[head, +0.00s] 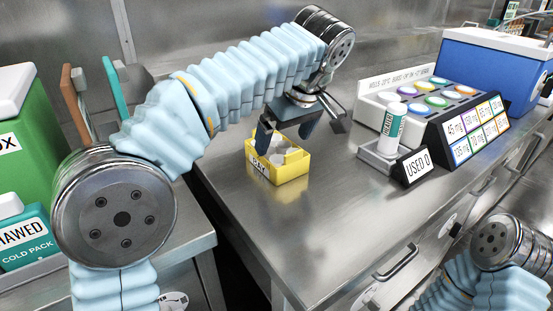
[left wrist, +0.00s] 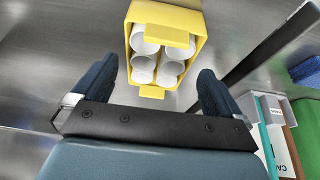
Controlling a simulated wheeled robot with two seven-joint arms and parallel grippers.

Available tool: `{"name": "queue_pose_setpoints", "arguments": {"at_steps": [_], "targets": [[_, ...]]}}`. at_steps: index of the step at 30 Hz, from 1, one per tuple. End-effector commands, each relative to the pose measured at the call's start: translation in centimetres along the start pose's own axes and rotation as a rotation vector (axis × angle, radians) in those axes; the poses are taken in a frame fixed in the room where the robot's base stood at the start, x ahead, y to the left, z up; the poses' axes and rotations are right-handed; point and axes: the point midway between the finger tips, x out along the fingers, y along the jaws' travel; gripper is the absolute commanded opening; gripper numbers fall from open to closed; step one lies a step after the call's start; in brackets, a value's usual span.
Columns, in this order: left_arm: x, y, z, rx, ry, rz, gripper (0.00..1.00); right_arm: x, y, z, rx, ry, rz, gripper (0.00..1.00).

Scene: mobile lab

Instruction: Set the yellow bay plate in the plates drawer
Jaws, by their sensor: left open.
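A small yellow box (head: 290,172) with a partly hidden label stands upright on the steel counter, holding several white round-topped pieces. I cannot make out a separate flat yellow plate. My left gripper (head: 287,134) is open just above the box, fingers pointing down. In the left wrist view, the yellow box (left wrist: 165,39) lies ahead between the open fingers of the left gripper (left wrist: 156,85), and I see no grip on it. The counter front has a drawer handle (head: 398,262); that drawer looks shut, and I cannot tell if it is the plates drawer. My right gripper is out of view.
Right of the box are a small tray with a white bottle (head: 393,124), a "USED" sign (head: 412,166), a rack of coloured caps (head: 440,98) and a blue box (head: 492,66). Green containers (head: 28,128) stand at left. The counter's front middle is clear.

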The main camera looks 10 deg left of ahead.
Motion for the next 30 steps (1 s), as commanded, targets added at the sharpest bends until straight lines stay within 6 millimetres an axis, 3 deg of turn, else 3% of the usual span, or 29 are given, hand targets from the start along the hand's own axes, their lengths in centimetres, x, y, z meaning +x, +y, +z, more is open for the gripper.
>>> {"name": "queue_pose_setpoints", "arguments": {"at_steps": [9, 18, 20, 27, 30], "targets": [[4.5, 0.0, 0.3, 0.0, -0.001, -0.002, 1.0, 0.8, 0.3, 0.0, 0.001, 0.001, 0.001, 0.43], [5.2, 0.1, 0.3, 0.0, -0.001, 0.001, 1.0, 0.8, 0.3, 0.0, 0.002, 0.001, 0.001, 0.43], [5.2, 0.1, 0.3, 0.001, -0.001, 0.001, 0.94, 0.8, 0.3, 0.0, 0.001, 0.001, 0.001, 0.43], [5.2, 0.1, 0.3, 0.001, -0.001, 0.001, 0.58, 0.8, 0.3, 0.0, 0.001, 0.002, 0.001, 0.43], [5.2, 0.1, 0.3, 0.001, -0.001, 0.001, 0.58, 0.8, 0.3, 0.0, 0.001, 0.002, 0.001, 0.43]]}}
